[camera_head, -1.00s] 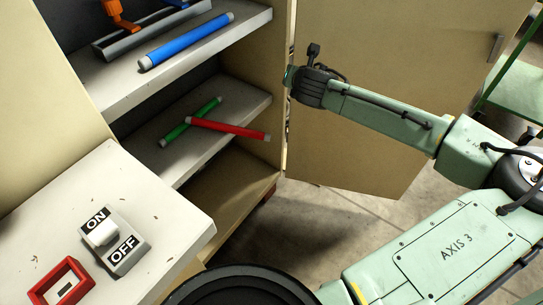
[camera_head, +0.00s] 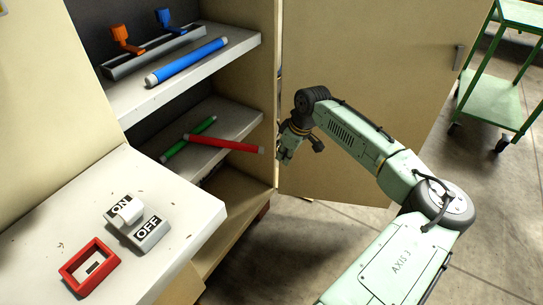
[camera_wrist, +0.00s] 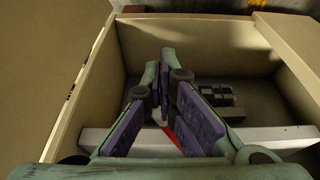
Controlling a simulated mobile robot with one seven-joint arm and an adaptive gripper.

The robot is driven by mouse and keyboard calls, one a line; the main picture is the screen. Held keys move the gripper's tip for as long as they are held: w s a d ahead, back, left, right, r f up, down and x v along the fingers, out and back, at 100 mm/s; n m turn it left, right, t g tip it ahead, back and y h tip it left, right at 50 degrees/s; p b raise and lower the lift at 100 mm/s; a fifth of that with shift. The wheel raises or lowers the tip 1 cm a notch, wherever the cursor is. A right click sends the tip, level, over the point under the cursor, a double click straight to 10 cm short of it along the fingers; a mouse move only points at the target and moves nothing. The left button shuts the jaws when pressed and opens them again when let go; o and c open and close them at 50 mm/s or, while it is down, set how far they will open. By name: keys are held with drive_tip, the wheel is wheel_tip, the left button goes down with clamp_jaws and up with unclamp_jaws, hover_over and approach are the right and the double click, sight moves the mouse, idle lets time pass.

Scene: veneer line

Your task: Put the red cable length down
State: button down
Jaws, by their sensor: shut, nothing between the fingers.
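The red cable length (camera_head: 225,143) lies on the cabinet's middle shelf (camera_head: 225,112) in the head view, its left part crossing the green cable length (camera_head: 178,148). Its right end reaches the shelf's front edge. My gripper (camera_head: 284,157) is just to the right of that end, at the cabinet opening, apart from it in the picture. In the wrist view my gripper (camera_wrist: 160,62) has its fingers brought together and empty. A bit of the red cable length (camera_wrist: 173,137) shows behind and between the fingers; most of it is hidden there.
A blue cable length (camera_head: 187,61) and a grey rack (camera_head: 150,55) with orange and blue clips are on the upper shelf. The cabinet door (camera_head: 350,70) stands open behind my arm. An ON/OFF switch (camera_head: 137,220) and a red frame (camera_head: 89,266) sit on the front-left counter.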

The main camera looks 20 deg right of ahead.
sight(258, 151)
drive_tip(key=w+a+f, duration=0.1)
drive_tip(key=w, duration=0.1)
drive_tip(key=w+a+f+p, duration=0.1)
drive_tip(key=a+f, duration=0.1)
drive_tip(key=shift+w, duration=0.4)
drive_tip(key=shift+a, duration=0.1)
drive_tip(key=shift+w+a+r+p, duration=0.2)
drive_tip(key=shift+w+a+p, duration=0.3)
drive_tip(key=shift+w+a+r+p, duration=0.15)
drive_tip(key=shift+w+a+p, duration=0.3)
drive_tip(key=shift+w+p, duration=0.05)
drive_tip(key=shift+w+a+f+p, duration=0.2)
drive_tip(key=shift+w+p, duration=0.15)
drive_tip(key=shift+p, duration=0.25)
drive_tip(key=shift+w+a+f, duration=0.2)
drive_tip(key=shift+w+a, duration=0.15)
drive_tip(key=shift+w, duration=0.35)
drive_tip(key=shift+p, duration=0.3)
